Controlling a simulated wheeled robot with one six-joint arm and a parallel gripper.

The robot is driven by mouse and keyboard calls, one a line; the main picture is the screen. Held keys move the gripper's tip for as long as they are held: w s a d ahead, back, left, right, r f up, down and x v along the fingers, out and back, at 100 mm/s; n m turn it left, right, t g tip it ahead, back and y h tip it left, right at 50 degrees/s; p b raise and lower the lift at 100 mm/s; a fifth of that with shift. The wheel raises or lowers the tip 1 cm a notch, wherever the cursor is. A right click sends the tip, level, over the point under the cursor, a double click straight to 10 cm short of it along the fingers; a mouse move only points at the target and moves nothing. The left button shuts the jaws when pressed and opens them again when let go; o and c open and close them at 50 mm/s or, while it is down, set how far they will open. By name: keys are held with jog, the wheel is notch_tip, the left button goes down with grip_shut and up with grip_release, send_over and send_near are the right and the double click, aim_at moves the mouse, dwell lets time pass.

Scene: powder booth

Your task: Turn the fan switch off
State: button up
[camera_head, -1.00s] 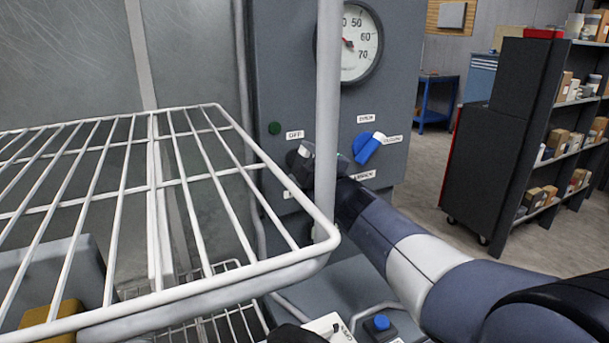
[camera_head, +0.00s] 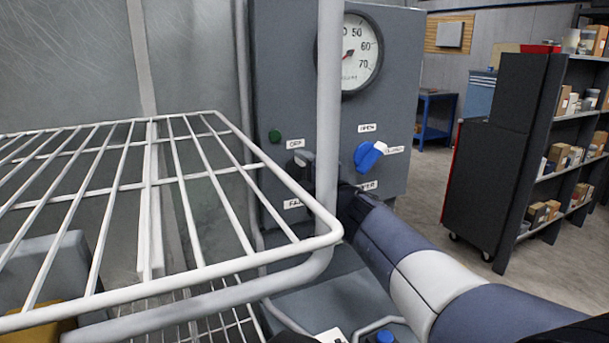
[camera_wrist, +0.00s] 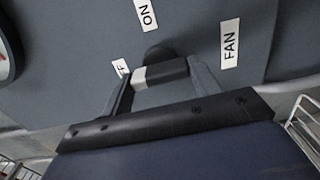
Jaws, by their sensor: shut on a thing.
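The fan switch is a dark knob with a pale tip (camera_wrist: 140,78), seen in the wrist view between my gripper's two fingers (camera_wrist: 158,82), which are shut on it. Its pale tip points toward a partly hidden label ending in F. The ON label (camera_wrist: 147,14) lies off to the knob's side, and the FAN label (camera_wrist: 230,43) is beyond its other end. My gripper (camera_head: 312,170) is there partly behind a white post.
A white wire rack (camera_head: 200,275) with its post (camera_head: 328,110) fills the left and front. A blue-handled valve (camera_head: 369,155) is right of the switch, under a round gauge (camera_head: 350,53). A green indicator (camera_head: 275,135) is at left. Shelves (camera_head: 560,140) stand far right.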

jog(key=o, duration=1)
jog(key=p+v, duration=0.1)
jog(key=v, duration=0.9)
jog(key=shift+s+d, duration=0.15)
jog(key=shift+s, duration=0.25)
jog(key=b+x, duration=0.1)
jog(key=x, duration=1)
